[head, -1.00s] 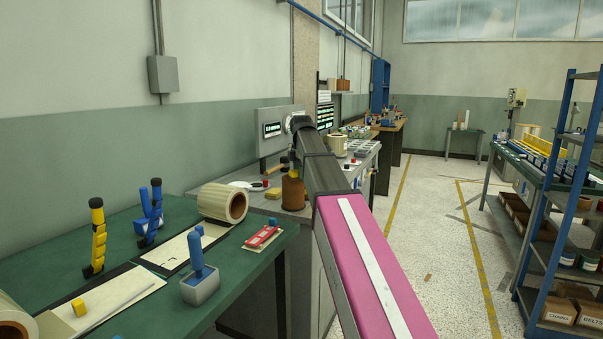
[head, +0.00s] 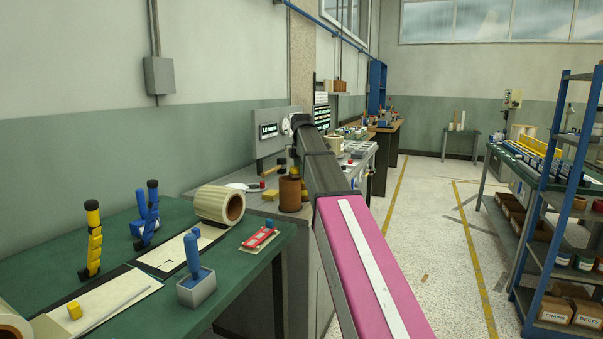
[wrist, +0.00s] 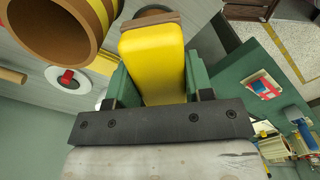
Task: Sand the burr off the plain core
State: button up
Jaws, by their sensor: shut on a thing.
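My gripper (wrist: 150,95) is shut on a yellow sanding block (wrist: 155,60) with a brown strip along its far edge; green jaws grip it from both sides. A brown open tube (wrist: 60,25) fills the upper left of the wrist view, beside the block. Part of another brown round thing shows behind the block's far end. In the head view a brown core (head: 290,194) stands upright on the grey bench, just below the end of my arm. My arm partly hides the gripper there. I cannot make out a burr, nor whether the block touches the core.
The grey bench (head: 240,203) also holds a small yellow piece (head: 271,195) and a white disc with a red knob. The green table (head: 130,275) in front carries a label roll (head: 220,204), blue and yellow tools and a grey holder. A blue shelf (head: 545,200) stands right, past a clear aisle.

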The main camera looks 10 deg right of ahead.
jog(key=shift+r, duration=3)
jog(key=o, duration=0.6)
jog(key=shift+c, duration=0.2)
jog(key=c, duration=0.4)
